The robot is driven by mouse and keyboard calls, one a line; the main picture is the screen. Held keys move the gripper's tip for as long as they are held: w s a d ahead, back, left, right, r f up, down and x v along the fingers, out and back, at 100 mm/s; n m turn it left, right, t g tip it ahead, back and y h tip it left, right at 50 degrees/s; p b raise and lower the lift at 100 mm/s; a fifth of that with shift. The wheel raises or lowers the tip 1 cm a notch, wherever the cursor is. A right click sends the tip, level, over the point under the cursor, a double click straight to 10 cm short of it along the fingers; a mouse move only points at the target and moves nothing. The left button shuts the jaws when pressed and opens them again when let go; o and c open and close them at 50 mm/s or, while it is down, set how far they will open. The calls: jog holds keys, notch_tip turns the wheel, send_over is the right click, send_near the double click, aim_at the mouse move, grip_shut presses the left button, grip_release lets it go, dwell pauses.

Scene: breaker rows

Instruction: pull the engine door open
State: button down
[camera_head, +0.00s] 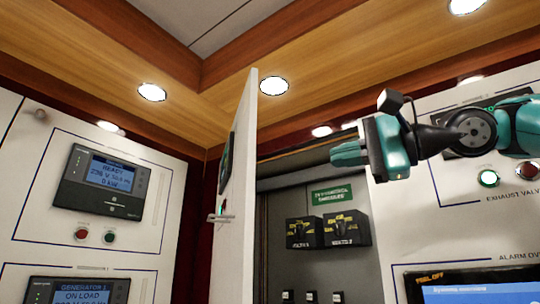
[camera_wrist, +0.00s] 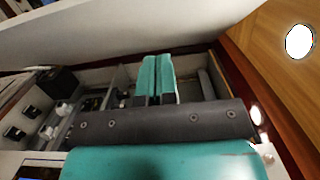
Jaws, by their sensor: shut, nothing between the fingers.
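The white engine door (camera_head: 238,190) stands swung out from its cabinet and shows nearly edge-on in the head view. A small handle (camera_head: 217,218) sticks out from its left face. My gripper (camera_head: 336,154) is right of the door, in front of the upper part of the cabinet opening. It is apart from the door and handle. In the wrist view my two teal fingers (camera_wrist: 157,80) lie side by side, shut and empty. A broad white panel (camera_wrist: 130,30) spans the top there, probably the door.
Inside the cabinet are two black breaker units (camera_head: 328,230), a green label (camera_head: 332,194) and small switches below. A panel with a READY display (camera_head: 108,172) is on the left wall. Another panel with a screen (camera_head: 478,288) is on the right. A wooden trim (camera_head: 330,50) runs overhead.

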aim_at(254, 168)
jog(key=s+a+p+x, duration=0.1)
jog(key=s+p+x, duration=0.1)
jog(key=x, duration=1)
jog(key=shift+s+a+p, duration=0.2)
jog(key=shift+a+p, duration=0.05)
jog(key=shift+p, duration=0.2)
jog(key=shift+a+f, duration=0.1)
